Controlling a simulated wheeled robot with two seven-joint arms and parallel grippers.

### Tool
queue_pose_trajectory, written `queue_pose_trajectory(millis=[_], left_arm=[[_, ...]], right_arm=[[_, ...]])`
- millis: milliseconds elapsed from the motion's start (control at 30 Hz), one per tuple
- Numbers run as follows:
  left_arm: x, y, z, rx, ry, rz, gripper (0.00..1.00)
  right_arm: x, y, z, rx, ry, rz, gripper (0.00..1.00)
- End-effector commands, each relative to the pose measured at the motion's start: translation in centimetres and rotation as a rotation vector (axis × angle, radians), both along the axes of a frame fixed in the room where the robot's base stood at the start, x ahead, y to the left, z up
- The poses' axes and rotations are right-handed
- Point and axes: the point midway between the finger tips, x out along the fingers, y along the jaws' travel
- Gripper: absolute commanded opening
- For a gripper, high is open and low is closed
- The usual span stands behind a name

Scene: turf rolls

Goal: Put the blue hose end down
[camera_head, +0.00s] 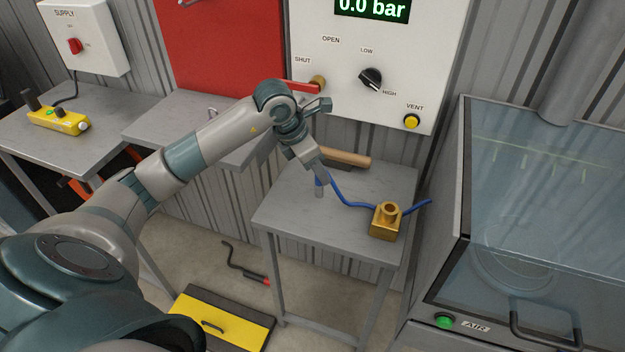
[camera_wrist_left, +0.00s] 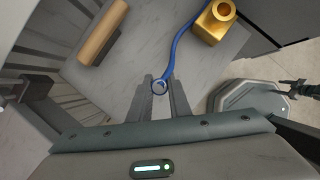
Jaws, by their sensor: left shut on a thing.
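A blue hose (camera_head: 347,200) runs across the small grey table (camera_head: 285,215) to a brass block (camera_head: 385,222) with a round opening on top. My left gripper (camera_head: 319,188) is shut on the hose end above the left part of that table. In the left wrist view the hose end (camera_wrist_left: 160,86) shows as a ring between the two fingers (camera_wrist_left: 161,95), and the hose (camera_wrist_left: 177,48) leads up to the brass block (camera_wrist_left: 215,22). Whether the hose end touches the table cannot be told. My right gripper is not identifiable in the head view.
A wooden-handled tool (camera_head: 345,158) lies at the back of the small table. A wall panel (camera_head: 385,50) reads 0.0 bar. A glass-covered cabinet (camera_head: 540,200) stands on the right. A yellow-lidded box (camera_head: 225,320) is on the floor.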

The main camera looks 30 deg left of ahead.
Motion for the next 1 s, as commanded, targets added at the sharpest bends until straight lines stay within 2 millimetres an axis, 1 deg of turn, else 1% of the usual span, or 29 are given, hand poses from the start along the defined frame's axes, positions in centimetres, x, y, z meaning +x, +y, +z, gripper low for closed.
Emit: queue_pose_trajectory(millis=[33,100,200,500,633,867,1000], left_arm=[[-0.2,0.6,-0.3,-0.001,0.003,0.003,0.00],[-0.4,1.2,-0.6,0.001,0.002,0.001,0.00],[-0.5,1.7,-1.0,-0.001,-0.001,0.001,0.00],[-0.5,1.7,-1.1,-0.001,-0.002,0.000,0.00],[-0.5,1.7,-1.4,-0.001,0.001,0.001,0.00],[-0.6,1.7,-3.9,-0.003,0.003,0.001,0.00],[-0.5,1.7,-5.0,-0.001,-0.001,0.001,0.00]], right_arm=[[-0.6,-0.3,0.3,-0.004,0.014,0.000,0.54],[-1.3,-0.5,0.3,-0.009,0.031,-0.002,0.54],[-1.9,-0.7,0.3,-0.013,0.044,-0.002,0.54],[-2.0,-0.7,0.2,-0.013,0.046,-0.002,0.54],[-2.0,-0.7,0.5,-0.013,0.046,-0.002,0.54],[-2.0,-0.7,1.8,-0.012,0.046,-0.003,0.54],[-2.0,-0.6,2.0,-0.012,0.046,-0.003,0.54]])
